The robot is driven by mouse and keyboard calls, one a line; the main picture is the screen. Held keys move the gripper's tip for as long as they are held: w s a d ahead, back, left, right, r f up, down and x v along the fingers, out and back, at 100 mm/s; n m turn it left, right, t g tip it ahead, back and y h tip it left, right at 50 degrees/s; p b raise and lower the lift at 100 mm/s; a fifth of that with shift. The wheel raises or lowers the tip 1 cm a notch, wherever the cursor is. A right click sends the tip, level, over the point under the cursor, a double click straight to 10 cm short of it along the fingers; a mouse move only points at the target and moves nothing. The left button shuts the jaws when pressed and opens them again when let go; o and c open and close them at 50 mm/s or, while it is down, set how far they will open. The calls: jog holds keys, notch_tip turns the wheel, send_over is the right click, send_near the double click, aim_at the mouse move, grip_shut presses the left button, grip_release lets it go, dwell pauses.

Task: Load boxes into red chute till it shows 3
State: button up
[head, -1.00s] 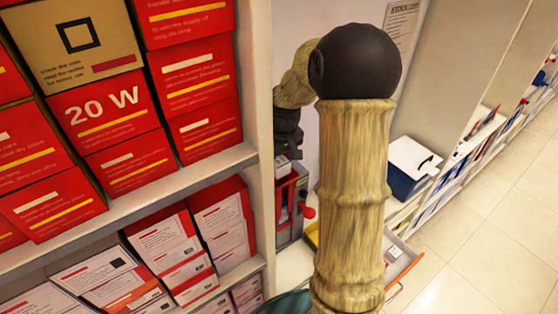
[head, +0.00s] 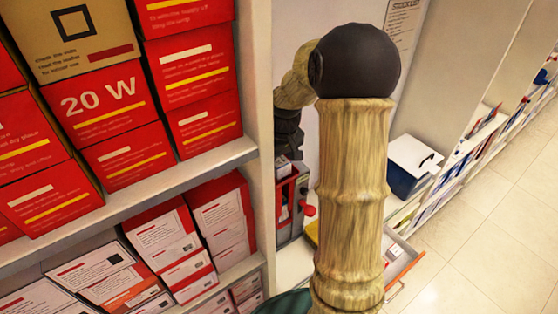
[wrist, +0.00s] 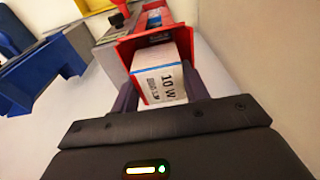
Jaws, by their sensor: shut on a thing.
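A white box (wrist: 164,85) with "10 W" print and a blue stripe sits between the fingers of my gripper (wrist: 158,92) in the wrist view. My gripper is shut on it. The box's far end is at the open mouth of the red chute (wrist: 127,48); I cannot tell how far inside it is. In the head view the red chute (head: 281,208) stands against the wall just right of the shelf unit, with a red knob on its side. My dark wrist is above it and the fingers are hard to make out. No count on the chute is readable.
A shelf unit (head: 140,206) full of red and white boxes stands close on the left. A dark blue bin (head: 408,180) with a white top and an open drawer (head: 404,262) are at the right. A blue bin (wrist: 45,75) shows left in the wrist view. The floor at right is clear.

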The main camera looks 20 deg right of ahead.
aim_at(280, 160)
jog(key=shift+f+b, duration=0.65)
jog(key=shift+f, duration=0.3)
jog(key=o, duration=0.9)
jog(key=shift+r, duration=0.1)
jog(key=shift+o, duration=0.8)
jog(key=shift+w+r+p, duration=0.15)
jog(key=shift+r+p, duration=1.3)
jog(key=shift+r, duration=0.2)
jog(key=shift+r+p, duration=1.9)
jog(key=shift+r, duration=0.4)
